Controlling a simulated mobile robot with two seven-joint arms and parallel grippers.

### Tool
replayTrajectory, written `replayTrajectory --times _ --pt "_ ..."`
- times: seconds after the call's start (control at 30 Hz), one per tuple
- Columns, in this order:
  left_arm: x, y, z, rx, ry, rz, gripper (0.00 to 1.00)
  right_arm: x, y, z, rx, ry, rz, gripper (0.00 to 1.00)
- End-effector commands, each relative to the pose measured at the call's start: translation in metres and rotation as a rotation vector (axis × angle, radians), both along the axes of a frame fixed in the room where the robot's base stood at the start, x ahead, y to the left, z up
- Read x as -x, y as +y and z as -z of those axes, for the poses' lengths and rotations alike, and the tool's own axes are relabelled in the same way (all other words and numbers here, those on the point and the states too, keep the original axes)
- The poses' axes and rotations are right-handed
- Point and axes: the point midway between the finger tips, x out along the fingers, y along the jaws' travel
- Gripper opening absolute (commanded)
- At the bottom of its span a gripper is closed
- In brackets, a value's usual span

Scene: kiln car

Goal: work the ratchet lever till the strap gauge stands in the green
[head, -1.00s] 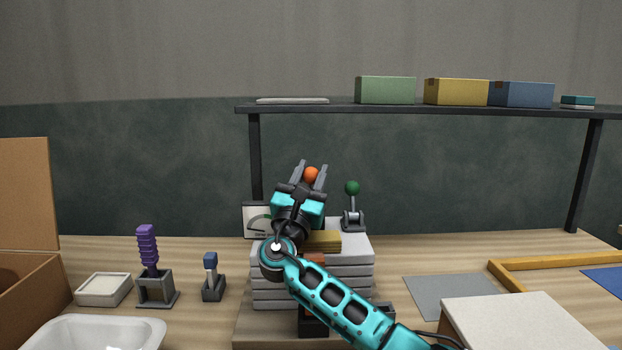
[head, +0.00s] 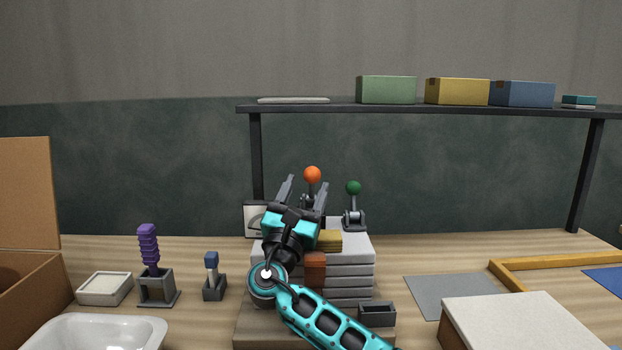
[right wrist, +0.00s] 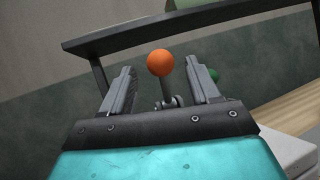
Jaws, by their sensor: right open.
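The lever with the orange ball knob (head: 312,175) stands upright on top of the grey slab stack (head: 350,267). It also shows in the right wrist view (right wrist: 161,63), between and beyond the fingers. My right gripper (head: 306,192) is open and empty, its fingers pointing toward the lever; the ball is clear of them. A second lever with a green ball knob (head: 354,188) stands to the right on the stack. The white gauge (head: 255,216) is behind my gripper at the left; its needle is hidden. My left gripper is not in view.
A yellow block (head: 329,241) and a rust-coloured strap piece (head: 315,268) are at the stack's front. A shelf (head: 430,109) with boxes spans behind. A pale box (head: 520,320) is front right.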

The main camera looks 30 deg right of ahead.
Motion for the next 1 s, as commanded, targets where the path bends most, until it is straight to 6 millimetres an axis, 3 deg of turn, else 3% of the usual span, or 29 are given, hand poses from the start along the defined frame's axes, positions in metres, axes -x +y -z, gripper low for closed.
replayTrajectory --times 0.2,0.4,1.0 --pt "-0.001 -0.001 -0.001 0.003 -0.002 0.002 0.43 0.025 0.033 0.027 -0.003 0.002 -0.002 0.61" --pt "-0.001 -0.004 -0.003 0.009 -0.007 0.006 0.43 0.040 0.052 0.040 -0.001 0.002 0.000 0.61" --pt "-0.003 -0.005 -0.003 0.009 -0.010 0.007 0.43 0.044 0.057 0.043 -0.001 0.000 0.001 0.61"
